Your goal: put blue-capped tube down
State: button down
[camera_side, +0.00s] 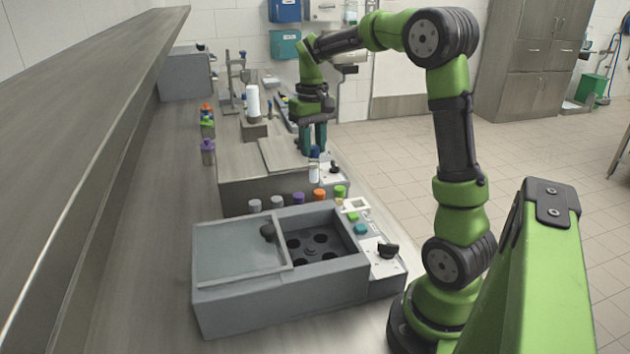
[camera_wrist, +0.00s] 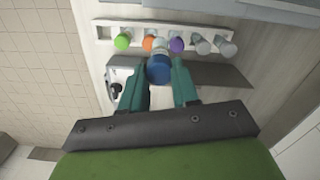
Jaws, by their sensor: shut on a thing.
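My gripper (camera_side: 313,151) points straight down and is shut on the blue-capped tube (camera_side: 314,172). The tube hangs upright below the teal fingers, with a clear body. In the wrist view, the blue cap (camera_wrist: 158,69) shows between the fingertips (camera_wrist: 159,78). The tube is behind a row of capped tubes, near the green-capped tube (camera_side: 340,191) and the orange-capped tube (camera_side: 319,194). I cannot tell whether its lower end touches anything.
A white rack (camera_wrist: 108,33) holds the green, orange, purple (camera_wrist: 177,46) and grey-capped tubes. A grey centrifuge-like box (camera_side: 240,290) with an opened lid stands in front. Bottles (camera_side: 208,150) stand farther left.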

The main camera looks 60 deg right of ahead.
jog(key=s+d+f+m, duration=0.3)
jog(key=s+d+m, duration=0.2)
jog(key=s+d, duration=0.4)
notch_tip(320, 180, down, 10)
jog(key=d, duration=0.1)
jog(key=shift+w+d+m, duration=0.2)
jog(key=shift+w+m, duration=0.1)
jog(key=shift+w, duration=0.1)
jog(key=shift+f, duration=0.2)
jog(key=c, duration=0.8)
grip_release()
jog(key=shift+c, duration=0.2)
